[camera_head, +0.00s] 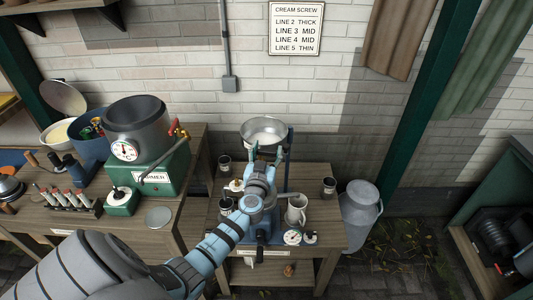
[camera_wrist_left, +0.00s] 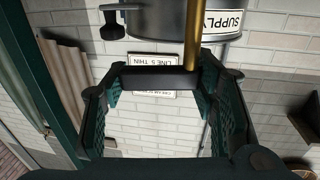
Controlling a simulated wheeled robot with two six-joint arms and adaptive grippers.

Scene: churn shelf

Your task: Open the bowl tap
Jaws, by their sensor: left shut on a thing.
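The metal supply bowl (camera_head: 268,124) stands high on a blue stand above the middle table. In the left wrist view the bowl (camera_wrist_left: 165,18) appears at the top, with a SUPPLY label. A brass stem (camera_wrist_left: 193,38) runs from it to a dark tap handle (camera_wrist_left: 158,78). My left gripper (camera_head: 266,155) is raised just in front of the bowl, and its arm hides the tap in the head view. In the left wrist view the green fingers of my left gripper (camera_wrist_left: 160,95) are on both sides of the dark handle, shut on it. My right gripper is not in view.
The table (camera_head: 333,235) below holds a jug (camera_head: 296,209), dark cups (camera_head: 328,187) and a small dial (camera_head: 292,237). A milk churn (camera_head: 360,213) stands at its right. A green warmer (camera_head: 160,170) is on the left bench. A sign (camera_head: 296,28) hangs on the wall.

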